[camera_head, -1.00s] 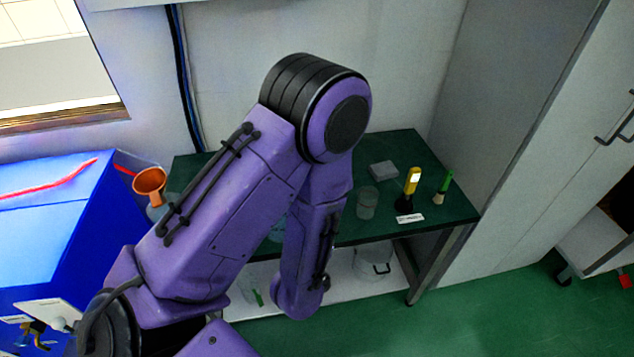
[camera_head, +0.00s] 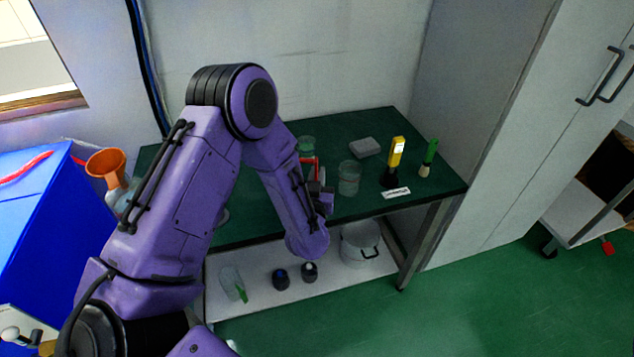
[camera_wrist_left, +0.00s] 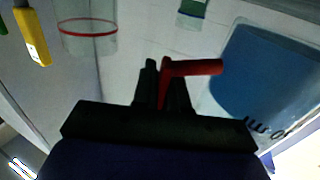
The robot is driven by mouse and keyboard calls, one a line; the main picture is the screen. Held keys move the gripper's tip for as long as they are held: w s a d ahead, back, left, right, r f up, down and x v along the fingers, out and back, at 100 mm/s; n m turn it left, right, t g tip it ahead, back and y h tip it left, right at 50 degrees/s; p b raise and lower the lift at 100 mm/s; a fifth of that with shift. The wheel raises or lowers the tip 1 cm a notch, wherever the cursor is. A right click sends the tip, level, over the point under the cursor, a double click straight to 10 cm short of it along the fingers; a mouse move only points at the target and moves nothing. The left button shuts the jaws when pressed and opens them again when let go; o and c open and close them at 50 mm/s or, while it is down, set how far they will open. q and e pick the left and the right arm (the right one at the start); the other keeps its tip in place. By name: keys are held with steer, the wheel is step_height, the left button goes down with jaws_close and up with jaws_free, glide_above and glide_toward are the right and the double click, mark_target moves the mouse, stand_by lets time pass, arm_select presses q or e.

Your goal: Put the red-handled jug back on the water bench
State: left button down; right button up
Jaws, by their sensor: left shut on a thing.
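My left gripper (camera_head: 320,196) is shut on the red handle (camera_head: 311,161) of the jug, over the green-topped bench (camera_head: 375,125). In the wrist view the red handle (camera_wrist_left: 195,67) sits between the fingers (camera_wrist_left: 164,88), with a blue, dark-marked vessel (camera_wrist_left: 265,75) beside it, apparently the jug's body. In the head view only part of the clear jug (camera_head: 306,144) shows behind my forearm. I cannot tell whether its base touches the bench. My right gripper is not in view.
A clear beaker (camera_head: 349,180) stands just right of the gripper. Beyond are a yellow device (camera_head: 396,155), a green-topped item (camera_head: 429,158) and a grey block (camera_head: 364,147). A pot (camera_head: 361,246) and bottles sit on the lower shelf. An orange funnel (camera_head: 106,164) stands left.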

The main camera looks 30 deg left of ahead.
arm_select(q)
step_height(320, 180, down, 2)
steer(key=shift+f, duration=0.1)
steer(key=shift+f, duration=0.15)
steer(key=c, duration=1.2)
jaws_free()
steer(key=shift+o, duration=0.2)
